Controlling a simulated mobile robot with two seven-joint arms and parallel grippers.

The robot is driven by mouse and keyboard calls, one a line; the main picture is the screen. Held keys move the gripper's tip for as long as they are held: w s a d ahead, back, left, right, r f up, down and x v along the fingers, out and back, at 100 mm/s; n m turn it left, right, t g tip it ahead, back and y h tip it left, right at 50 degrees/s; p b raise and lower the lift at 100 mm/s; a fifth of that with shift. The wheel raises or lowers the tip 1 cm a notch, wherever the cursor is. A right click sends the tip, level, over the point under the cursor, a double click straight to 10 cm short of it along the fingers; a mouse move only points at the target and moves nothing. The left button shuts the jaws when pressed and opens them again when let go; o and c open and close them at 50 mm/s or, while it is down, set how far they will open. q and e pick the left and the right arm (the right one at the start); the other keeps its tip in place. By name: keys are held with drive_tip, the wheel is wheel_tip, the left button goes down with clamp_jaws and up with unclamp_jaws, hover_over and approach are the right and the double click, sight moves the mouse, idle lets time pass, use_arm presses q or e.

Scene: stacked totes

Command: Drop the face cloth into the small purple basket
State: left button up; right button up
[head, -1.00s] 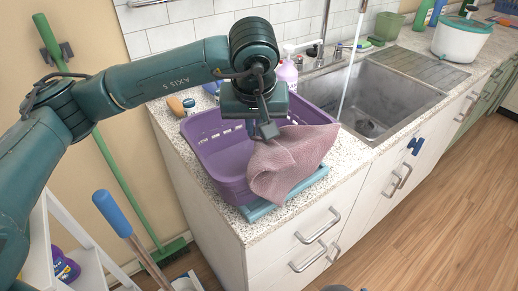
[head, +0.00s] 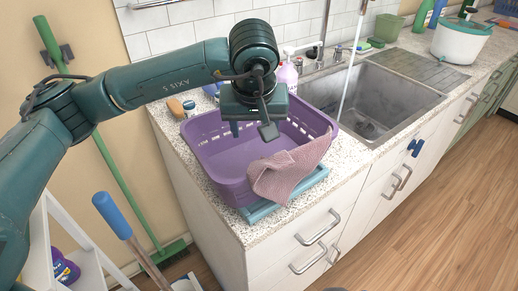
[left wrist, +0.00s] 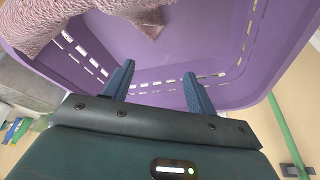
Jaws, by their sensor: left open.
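The pink face cloth (head: 287,172) hangs over the front right rim of the purple basket (head: 222,160). Part of it drapes down outside and part lies over the edge to the inside. In the left wrist view the cloth (left wrist: 75,22) is at the upper left, over the wall of the basket (left wrist: 215,35). My left gripper (head: 252,130) is above the basket, open and empty, apart from the cloth. In the left wrist view its two fingers (left wrist: 158,88) are spread with nothing between them. My right gripper is not in view.
The basket stands on a blue-teal item (head: 262,211) on the speckled counter (head: 350,160). A metal sink (head: 375,95) is to the right. A green broom (head: 118,175) leans at the left.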

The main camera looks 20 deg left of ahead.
use_arm(q)
drive_tip(key=o, duration=0.7)
drive_tip(key=shift+c, duration=0.2)
wheel_tip(320, 180, up, 6)
drive_tip(key=s+g+p, duration=0.1)
drive_tip(key=g+p, duration=0.1)
drive_tip(key=p, duration=0.4)
drive_tip(key=shift+d+h, duration=0.2)
drive_tip(key=shift+h, duration=0.1)
